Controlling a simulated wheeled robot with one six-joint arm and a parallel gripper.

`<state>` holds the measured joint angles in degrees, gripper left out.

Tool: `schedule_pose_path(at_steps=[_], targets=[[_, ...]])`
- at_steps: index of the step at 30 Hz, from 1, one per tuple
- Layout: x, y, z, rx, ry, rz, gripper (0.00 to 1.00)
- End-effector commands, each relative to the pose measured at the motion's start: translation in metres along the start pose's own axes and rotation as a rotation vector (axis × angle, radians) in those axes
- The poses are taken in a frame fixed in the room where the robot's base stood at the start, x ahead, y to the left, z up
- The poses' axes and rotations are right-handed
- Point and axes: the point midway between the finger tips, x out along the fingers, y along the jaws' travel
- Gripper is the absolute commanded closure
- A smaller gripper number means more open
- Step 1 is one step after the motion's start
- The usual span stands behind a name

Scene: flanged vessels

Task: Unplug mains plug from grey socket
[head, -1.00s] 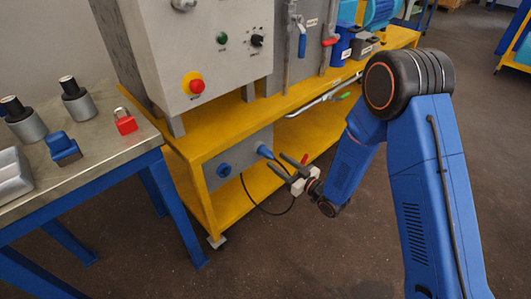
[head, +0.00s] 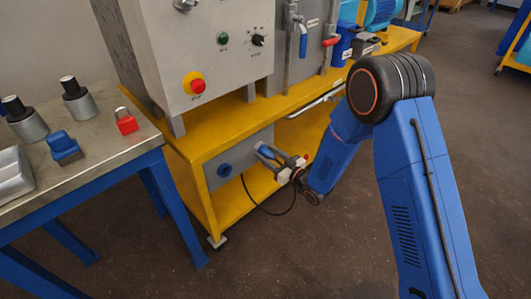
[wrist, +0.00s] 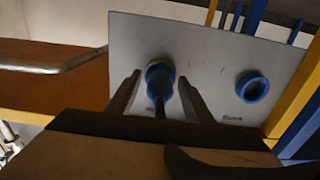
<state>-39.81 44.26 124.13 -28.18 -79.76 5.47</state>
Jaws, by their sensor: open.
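The blue mains plug (wrist: 160,73) sits in the left position on the grey socket panel (wrist: 208,62), with a dark cable hanging from it in the wrist view. My gripper (wrist: 158,82) is open, with one finger on each side of the plug; contact cannot be told.
The panel is under the top of a yellow frame (head: 215,140). A black cable (head: 265,211) loops below it. A grey control box (head: 215,60) stands above. A metal-topped bench (head: 95,150) with a red padlock (head: 126,121) is at left. Open floor lies in front.

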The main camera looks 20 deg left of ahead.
Motion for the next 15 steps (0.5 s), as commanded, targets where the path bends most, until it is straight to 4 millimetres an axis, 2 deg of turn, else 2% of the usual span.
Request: schedule_pose_path(at_steps=[1, 6, 7, 15], targets=[[-0.0001, 0.0, 0.0, 0.0, 0.0, 0.0, 0.53], [-0.0002, 0.0, 0.0001, 0.0, 0.0, 0.0, 0.94], [-0.0001, 0.0, -0.0001, 0.0, 0.0, 0.0, 0.97], [-0.0039, 0.0003, 0.0, -0.001, 0.0, 0.0, 0.98]])
